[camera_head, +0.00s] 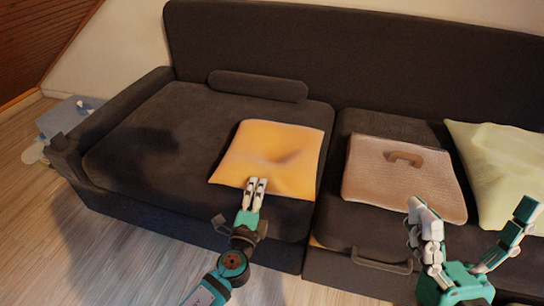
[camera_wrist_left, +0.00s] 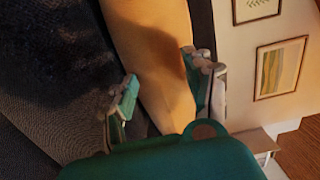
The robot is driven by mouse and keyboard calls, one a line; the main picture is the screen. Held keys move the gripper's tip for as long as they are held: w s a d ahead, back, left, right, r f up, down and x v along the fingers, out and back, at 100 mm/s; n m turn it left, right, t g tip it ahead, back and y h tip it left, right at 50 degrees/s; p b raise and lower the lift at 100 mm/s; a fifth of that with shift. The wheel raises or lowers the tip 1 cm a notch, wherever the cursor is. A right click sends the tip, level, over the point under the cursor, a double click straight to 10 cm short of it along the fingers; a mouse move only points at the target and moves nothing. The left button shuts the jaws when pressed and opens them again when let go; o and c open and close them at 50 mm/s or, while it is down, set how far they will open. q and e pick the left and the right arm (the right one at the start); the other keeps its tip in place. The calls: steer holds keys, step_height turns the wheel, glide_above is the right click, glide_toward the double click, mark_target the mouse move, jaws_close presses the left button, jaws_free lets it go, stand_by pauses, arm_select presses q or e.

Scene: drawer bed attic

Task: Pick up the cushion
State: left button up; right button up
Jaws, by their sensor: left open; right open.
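An orange cushion (camera_head: 270,152) lies on the left seat of the dark sofa, its front edge near the seat's front. My left gripper (camera_head: 256,184) is at this front edge in the head view. In the left wrist view, the cushion (camera_wrist_left: 155,50) runs between the two spread fingers of my left gripper (camera_wrist_left: 163,88); one finger is on each side of it. I cannot tell whether the fingers touch it. My right gripper (camera_head: 471,206) is open and empty, in front of the right seat with its fingers wide apart.
A brown cushion (camera_head: 380,185) and a pale yellow cushion (camera_head: 497,160) lie on the right seat. The dark sofa (camera_head: 130,130) has a bolster (camera_head: 258,86) at its back. Bare wooden floor (camera_head: 105,255) lies at the front left. Framed pictures (camera_wrist_left: 280,67) hang on a wall.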

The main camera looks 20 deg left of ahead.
arm_select(q)
steer(key=shift+w+a+f, duration=0.1)
steer(key=shift+w, duration=1.45)
steer(key=shift+c, duration=0.4)
jaws_close()
